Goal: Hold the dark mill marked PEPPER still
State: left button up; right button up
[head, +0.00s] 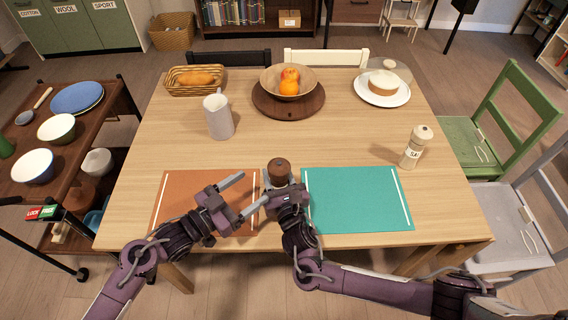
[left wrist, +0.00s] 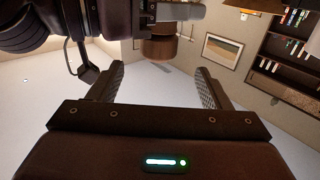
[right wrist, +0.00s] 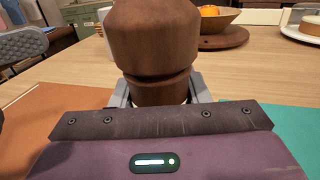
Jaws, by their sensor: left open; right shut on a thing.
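The dark brown mill (head: 279,168) stands upright near the table's front, between the orange mat and the teal mat. My right gripper (head: 279,186) is shut around it; its dark body (right wrist: 155,45) fills the upper middle of the right wrist view, with a finger on each side. Any PEPPER lettering is hidden. My left gripper (head: 243,194) is open and empty over the orange mat, just left of the mill. In the left wrist view its fingers (left wrist: 158,88) are spread apart, with a brown part of the mill (left wrist: 158,48) beyond them.
An orange mat (head: 175,200) and a teal mat (head: 355,200) lie at the front. A pale mill (head: 418,142) with dark lettering stands right. A grey pitcher (head: 218,120), bread basket (head: 193,90), fruit bowl (head: 268,84) and cake plate (head: 382,96) stand farther back. The middle is clear.

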aim_at(287, 170)
pick_arm(q)
jog(key=x, duration=1.2)
jog(key=shift+s, duration=0.1)
jog(key=c, duration=1)
jog(key=shift+m+g+h, duration=0.3)
jog(key=shift+g, duration=0.1)
jog(key=m+g+h, duration=0.1)
jog(key=m+g, duration=0.1)
jog(key=g, duration=0.1)
jog(key=m+g+h, duration=0.1)
jog(key=m+g, duration=0.1)
jog(key=shift+s+d+g+h, duration=0.1)
jog(key=shift+s+g+h, duration=0.05)
jog(key=shift+g+h, duration=0.25)
jog(key=m+g, duration=0.1)
jog(key=g, duration=0.1)
jog(key=s+m+g, duration=0.1)
jog(key=m+g, duration=0.1)
jog(key=g, duration=0.1)
jog(key=m+g, duration=0.2)
jog(key=shift+s+d+f+g+h, duration=0.1)
jog(key=shift+s+d+g+h, duration=0.05)
jog(key=shift+d+g+h, duration=0.2)
jog(key=shift+a+m+g, duration=0.1)
jog(key=shift+m+g, duration=0.7)
jog(key=shift+g, duration=0.35)
